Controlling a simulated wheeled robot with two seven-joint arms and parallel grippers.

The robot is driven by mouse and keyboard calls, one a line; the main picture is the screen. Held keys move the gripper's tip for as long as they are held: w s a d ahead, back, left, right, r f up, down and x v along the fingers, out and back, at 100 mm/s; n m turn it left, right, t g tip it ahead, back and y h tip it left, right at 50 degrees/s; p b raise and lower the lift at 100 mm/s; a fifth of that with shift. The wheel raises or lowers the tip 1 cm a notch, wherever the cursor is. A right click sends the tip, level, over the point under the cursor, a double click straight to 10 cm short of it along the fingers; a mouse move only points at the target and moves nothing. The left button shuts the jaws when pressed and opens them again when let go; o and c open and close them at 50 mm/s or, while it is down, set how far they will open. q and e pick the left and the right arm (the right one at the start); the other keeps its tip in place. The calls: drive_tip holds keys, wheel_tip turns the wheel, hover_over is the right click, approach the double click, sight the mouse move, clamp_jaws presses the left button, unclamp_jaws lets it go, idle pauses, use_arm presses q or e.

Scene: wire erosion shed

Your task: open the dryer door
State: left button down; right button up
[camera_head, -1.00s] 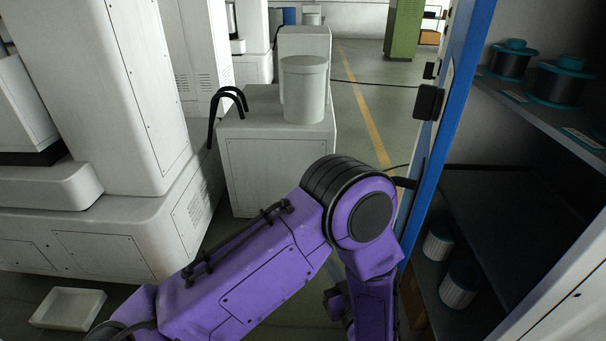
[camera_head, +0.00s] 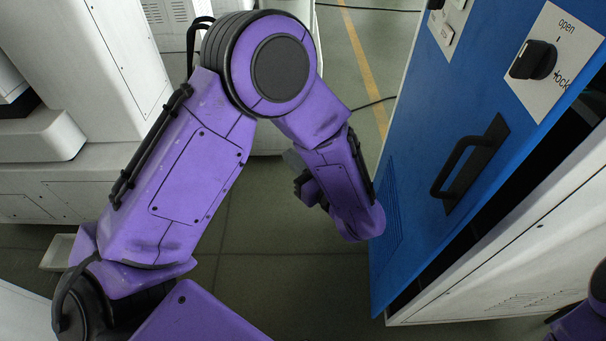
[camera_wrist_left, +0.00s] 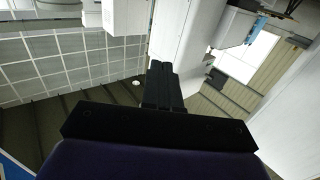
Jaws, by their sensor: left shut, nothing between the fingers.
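The blue dryer door (camera_head: 450,130) stands at the right in the head view, ajar, with a dark gap between it and the white cabinet body. Its front face carries a black bar handle (camera_head: 468,165) and a black knob (camera_head: 534,60) on a white plate marked open and lock. The inside of the dryer is hidden. My left gripper (camera_head: 305,187) is left of the door and apart from the handle, partly hidden by my purple forearm. In the left wrist view its dark fingers (camera_wrist_left: 163,85) are together and empty. My right gripper is out of view.
The white cabinet body (camera_head: 520,235) stands right of the door. White machines (camera_head: 85,65) line the left side, with a shallow white tray (camera_head: 57,252) on the floor. The floor (camera_head: 270,225) between the machines and the door is clear.

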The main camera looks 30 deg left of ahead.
use_arm(q)
drive_tip(key=shift+x, duration=1.15)
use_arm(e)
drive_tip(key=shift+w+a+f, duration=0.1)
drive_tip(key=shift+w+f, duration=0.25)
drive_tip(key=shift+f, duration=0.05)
use_arm(q)
drive_tip(key=shift+a, duration=0.1)
